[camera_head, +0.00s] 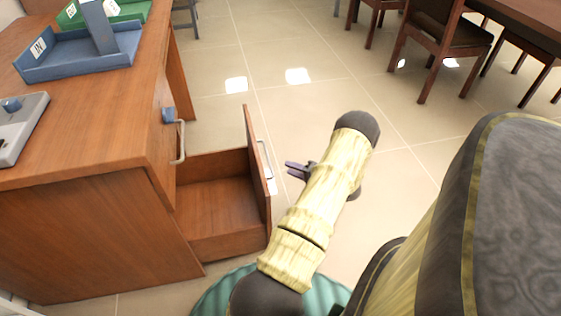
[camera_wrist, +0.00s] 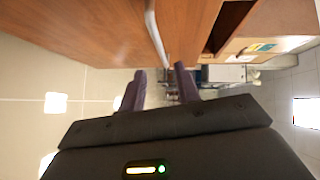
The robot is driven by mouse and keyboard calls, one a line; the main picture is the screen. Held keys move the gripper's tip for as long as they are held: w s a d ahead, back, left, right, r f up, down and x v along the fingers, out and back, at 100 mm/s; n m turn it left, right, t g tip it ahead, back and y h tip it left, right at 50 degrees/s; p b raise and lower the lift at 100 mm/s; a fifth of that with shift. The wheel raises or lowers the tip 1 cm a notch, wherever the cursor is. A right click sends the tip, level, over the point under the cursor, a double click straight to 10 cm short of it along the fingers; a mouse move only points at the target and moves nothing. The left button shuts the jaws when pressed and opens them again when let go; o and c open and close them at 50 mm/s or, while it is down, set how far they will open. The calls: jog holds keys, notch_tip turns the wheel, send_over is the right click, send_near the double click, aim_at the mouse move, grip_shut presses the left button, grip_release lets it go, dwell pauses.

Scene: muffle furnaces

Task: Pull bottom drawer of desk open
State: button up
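The brown wooden desk (camera_head: 90,140) stands at the left in the head view. Its bottom drawer (camera_head: 220,205) is pulled out and I see into its empty inside. A pale bar handle (camera_head: 265,160) is on the drawer front (camera_head: 256,175). My gripper (camera_head: 290,168) is to the right of this handle, apparently a little apart from it. In the wrist view my gripper (camera_wrist: 160,76) has its two dark fingers spread with a gap between them. A pale handle (camera_wrist: 154,35) runs across the wooden front just beyond the fingertips. Nothing is held.
The upper drawer has its own handle (camera_head: 181,142) and a blue piece (camera_head: 168,115); it looks closed. A blue tray (camera_head: 80,65) and a grey device (camera_head: 20,125) are on the desktop. Chairs (camera_head: 440,45) stand at the back right. Tiled floor (camera_head: 300,110) is clear between.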

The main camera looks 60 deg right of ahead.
jog(key=s+p, duration=0.1)
jog(key=s, duration=0.5)
jog(key=shift+s+r, duration=0.4)
jog(key=shift+r, duration=0.05)
jog(key=shift+w, duration=0.15)
